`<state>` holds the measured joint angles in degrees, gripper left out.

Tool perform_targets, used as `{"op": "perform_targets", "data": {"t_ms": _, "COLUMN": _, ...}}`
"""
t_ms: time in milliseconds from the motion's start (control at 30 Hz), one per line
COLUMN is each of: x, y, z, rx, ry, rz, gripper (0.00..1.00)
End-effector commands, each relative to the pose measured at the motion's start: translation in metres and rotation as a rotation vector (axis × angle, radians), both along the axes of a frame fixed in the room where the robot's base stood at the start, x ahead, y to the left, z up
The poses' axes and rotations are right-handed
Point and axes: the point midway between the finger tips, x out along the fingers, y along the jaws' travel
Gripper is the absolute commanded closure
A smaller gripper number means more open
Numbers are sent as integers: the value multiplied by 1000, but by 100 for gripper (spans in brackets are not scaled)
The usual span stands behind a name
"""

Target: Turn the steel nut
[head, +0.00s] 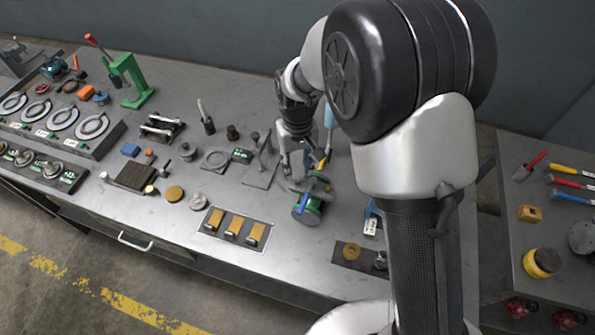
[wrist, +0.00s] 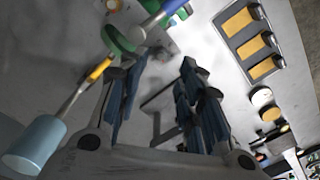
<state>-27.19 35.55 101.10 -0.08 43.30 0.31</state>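A small steel piece (head: 381,260), which looks like the steel nut, sits at the right end of a dark plate (head: 343,262) near the front edge of the bench. A brass nut (head: 351,251) is beside it on that plate. The steel piece is too small to make out clearly, and I cannot pick it out in the wrist view. My gripper (head: 303,170) is above the middle of the bench, behind and left of the plate. In the wrist view my gripper (wrist: 162,65) has its two dark fingers apart, with nothing held between them.
A green round tool (head: 307,208) lies just in front of my gripper, with a light-blue-handled tool (head: 329,115) nearby. A metal panel with yellow pads (head: 232,228) is to the left. A metal stand (head: 261,165) is close by.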

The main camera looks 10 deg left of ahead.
Motion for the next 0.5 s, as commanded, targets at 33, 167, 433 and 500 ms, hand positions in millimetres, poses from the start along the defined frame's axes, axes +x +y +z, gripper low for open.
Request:
{"op": "perform_targets", "data": {"t_ms": 33, "x": 0, "y": 1, "z": 9, "rx": 1, "ry": -3, "rz": 0, "gripper": 66}}
{"op": "perform_targets", "data": {"t_ms": 167, "x": 0, "y": 1, "z": 23, "rx": 1, "ry": 0, "rz": 0, "gripper": 66}}
{"op": "perform_targets", "data": {"t_ms": 433, "x": -1, "y": 1, "z": 32, "rx": 0, "ry": 1, "rz": 0, "gripper": 66}}
{"op": "perform_targets", "data": {"t_ms": 500, "x": -1, "y": 1, "z": 32, "rx": 0, "ry": 1, "rz": 0, "gripper": 66}}
